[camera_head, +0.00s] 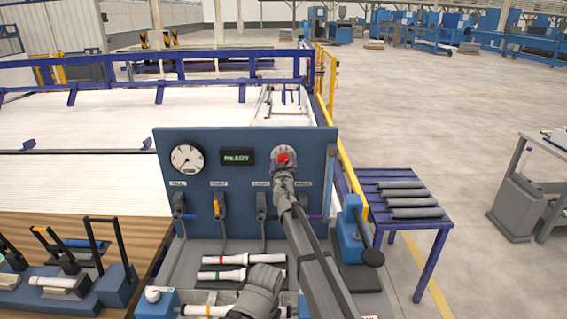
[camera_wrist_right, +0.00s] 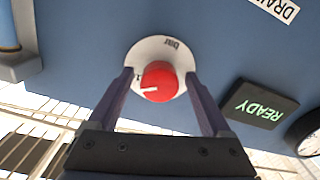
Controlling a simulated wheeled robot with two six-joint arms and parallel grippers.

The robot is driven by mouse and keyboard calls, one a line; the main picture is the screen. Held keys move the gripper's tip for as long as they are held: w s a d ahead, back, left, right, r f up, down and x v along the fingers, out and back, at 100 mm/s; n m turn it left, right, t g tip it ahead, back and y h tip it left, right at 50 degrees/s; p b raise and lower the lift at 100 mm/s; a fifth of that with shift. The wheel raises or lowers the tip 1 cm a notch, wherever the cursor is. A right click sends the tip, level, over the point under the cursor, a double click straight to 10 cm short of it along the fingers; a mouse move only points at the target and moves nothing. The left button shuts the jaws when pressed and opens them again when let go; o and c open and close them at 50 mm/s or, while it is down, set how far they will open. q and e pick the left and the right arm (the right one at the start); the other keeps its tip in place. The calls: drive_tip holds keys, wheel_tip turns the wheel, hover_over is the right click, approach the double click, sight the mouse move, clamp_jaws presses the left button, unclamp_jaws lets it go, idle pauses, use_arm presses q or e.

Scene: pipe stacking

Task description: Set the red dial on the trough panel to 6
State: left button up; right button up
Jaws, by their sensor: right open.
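The red dial (camera_head: 283,158) sits on a pale round plate at the upper right of the blue trough panel (camera_head: 325,141). In the right wrist view the red dial (camera_wrist_right: 160,79) has a white pointer line towards its lower left. The numbers on the plate are too small or hidden to read. My right gripper (camera_head: 284,171) is at the dial. In its wrist view the two fingers of my right gripper (camera_wrist_right: 158,78) are open, one on each side of the dial, with visible gaps. My left gripper is not in view.
The panel has a round gauge (camera_head: 187,159), a display (camera_head: 237,156) reading READY, and a row of levers below. Several grey pipes lie on a blue table (camera_head: 436,220) at right. White pipes with coloured bands (camera_head: 232,260) lie below the panel, near my right arm.

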clamp_jaws()
idle(0.6)
drive_tip(key=shift+n, duration=0.3)
drive_tip(key=n, duration=0.3)
drive_tip(key=shift+n, duration=0.4)
drive_tip(key=n, duration=0.3)
drive_tip(key=shift+n, duration=0.3)
drive_tip(key=n, duration=0.4)
drive_tip(key=shift+s, duration=0.1)
drive_tip(key=shift+r+n, duration=0.1)
drive_tip(key=shift+n, duration=1.8)
